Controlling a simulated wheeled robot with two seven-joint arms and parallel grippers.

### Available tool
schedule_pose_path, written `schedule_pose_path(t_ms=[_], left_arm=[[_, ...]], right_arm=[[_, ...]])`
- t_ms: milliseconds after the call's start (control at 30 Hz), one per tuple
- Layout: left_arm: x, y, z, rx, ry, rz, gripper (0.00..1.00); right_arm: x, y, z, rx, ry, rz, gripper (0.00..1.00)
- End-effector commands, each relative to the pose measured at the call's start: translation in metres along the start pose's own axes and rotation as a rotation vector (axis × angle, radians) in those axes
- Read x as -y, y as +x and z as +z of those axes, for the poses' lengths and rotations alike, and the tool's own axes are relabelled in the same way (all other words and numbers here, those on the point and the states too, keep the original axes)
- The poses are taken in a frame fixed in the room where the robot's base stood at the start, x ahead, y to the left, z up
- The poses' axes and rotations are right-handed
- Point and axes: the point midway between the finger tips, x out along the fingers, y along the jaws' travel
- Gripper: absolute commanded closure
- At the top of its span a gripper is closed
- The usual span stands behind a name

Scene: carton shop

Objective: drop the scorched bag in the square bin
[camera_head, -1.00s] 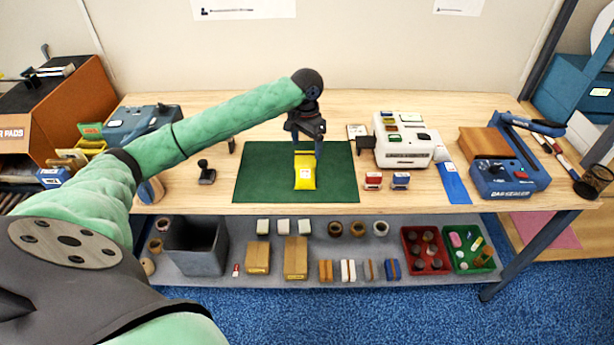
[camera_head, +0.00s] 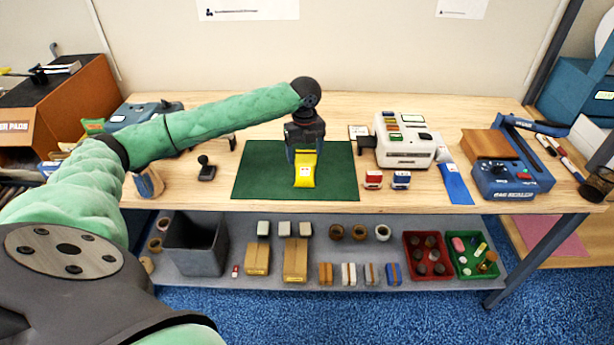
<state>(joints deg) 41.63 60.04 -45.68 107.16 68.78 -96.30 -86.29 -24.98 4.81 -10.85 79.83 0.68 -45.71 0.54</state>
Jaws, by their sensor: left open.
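A yellow bag (camera_head: 305,175) lies on the green mat (camera_head: 258,172) on the table; it is the only bag I make out on the mat, and scorch marks are too small to tell. My left gripper (camera_head: 305,155) is open, pointing down at the bag's far part, with its fingers on either side of it. Whether the fingers touch the bag I cannot tell. A grey square bin (camera_head: 196,262) stands on the lower shelf at the left, open at the top. My right gripper is not in view.
A white machine (camera_head: 405,143) and a blue bag sealer (camera_head: 509,178) stand to the right of the mat. Small stamps (camera_head: 373,180) sit beside the mat's right corner. A black-handled stamp (camera_head: 206,170) stands left of the mat. Cartons (camera_head: 295,260) and trays fill the lower shelf.

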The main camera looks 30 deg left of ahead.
Motion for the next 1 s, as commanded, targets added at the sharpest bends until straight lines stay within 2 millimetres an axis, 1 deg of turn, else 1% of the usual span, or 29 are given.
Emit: schedule_pose_path(t_ms=[100,233,367,533,567,600,633,800,1000], left_arm=[[-0.003,0.004,0.002,-0.001,0.192,0.001,0.24],[-0.005,0.006,0.004,-0.003,0.346,0.001,0.24],[-0.006,0.008,0.004,-0.003,0.426,0.001,0.24],[-0.006,0.016,0.004,-0.006,0.445,0.002,0.24],[-0.006,0.019,0.004,-0.006,0.444,0.002,0.24],[-0.006,0.023,0.004,-0.005,0.444,0.002,0.24],[-0.006,0.026,0.004,-0.004,0.444,0.001,0.24],[-0.005,0.036,0.004,-0.005,0.443,0.001,0.24],[-0.003,0.051,0.006,-0.005,0.442,0.002,0.24]], right_arm=[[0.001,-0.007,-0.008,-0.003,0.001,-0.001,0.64],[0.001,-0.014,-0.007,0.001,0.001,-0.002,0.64],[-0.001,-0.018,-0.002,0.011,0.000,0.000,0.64],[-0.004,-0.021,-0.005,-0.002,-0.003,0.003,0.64],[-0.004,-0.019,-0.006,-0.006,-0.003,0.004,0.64],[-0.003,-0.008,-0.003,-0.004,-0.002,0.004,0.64],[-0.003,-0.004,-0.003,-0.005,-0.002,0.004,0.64],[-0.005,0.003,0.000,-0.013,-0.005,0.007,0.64],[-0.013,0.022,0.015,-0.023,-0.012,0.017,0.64]])
